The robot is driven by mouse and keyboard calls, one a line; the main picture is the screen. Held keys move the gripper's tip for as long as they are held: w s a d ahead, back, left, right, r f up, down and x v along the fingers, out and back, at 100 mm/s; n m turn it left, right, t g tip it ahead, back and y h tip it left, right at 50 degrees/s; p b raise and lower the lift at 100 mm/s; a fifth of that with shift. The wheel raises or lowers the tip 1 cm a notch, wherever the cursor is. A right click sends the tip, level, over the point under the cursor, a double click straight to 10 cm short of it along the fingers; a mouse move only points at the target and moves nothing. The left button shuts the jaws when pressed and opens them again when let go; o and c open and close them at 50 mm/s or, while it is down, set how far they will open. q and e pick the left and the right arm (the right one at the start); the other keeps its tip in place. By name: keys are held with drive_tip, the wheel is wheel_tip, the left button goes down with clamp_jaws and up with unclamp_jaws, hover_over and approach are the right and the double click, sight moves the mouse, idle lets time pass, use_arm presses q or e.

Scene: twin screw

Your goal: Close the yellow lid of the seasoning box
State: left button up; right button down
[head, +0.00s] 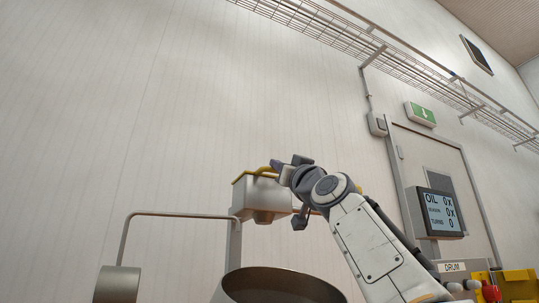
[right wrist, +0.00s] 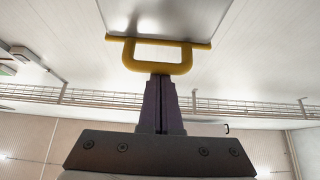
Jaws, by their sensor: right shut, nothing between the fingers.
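The seasoning box (head: 262,198) is a pale metal hopper on a post in the middle of the head view. Yellow trim (head: 240,179) of its lid lies along its top edge. From this low angle I cannot tell whether the lid is fully down. My right gripper (head: 273,164) is at the top of the box, beside the yellow part. In the right wrist view, its shut, empty fingers (right wrist: 161,80) point at a yellow handle (right wrist: 157,68) on a shiny metal panel (right wrist: 168,18). The fingertips are at or very near the handle's bar. My left gripper is out of view.
A large round metal drum (head: 280,283) opens below the box. A bent metal pipe (head: 180,215) runs left of the box to a cylinder (head: 117,285). A display (head: 440,212) and red and yellow items (head: 490,290) are at the right.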

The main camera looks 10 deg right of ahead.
drive_tip(key=r+b+v, duration=0.1)
drive_tip(key=b+v, duration=0.7)
drive_tip(key=shift+s+d+f, duration=0.15)
drive_tip(key=shift+s+f, duration=0.15)
drive_tip(key=shift+s, duration=0.35)
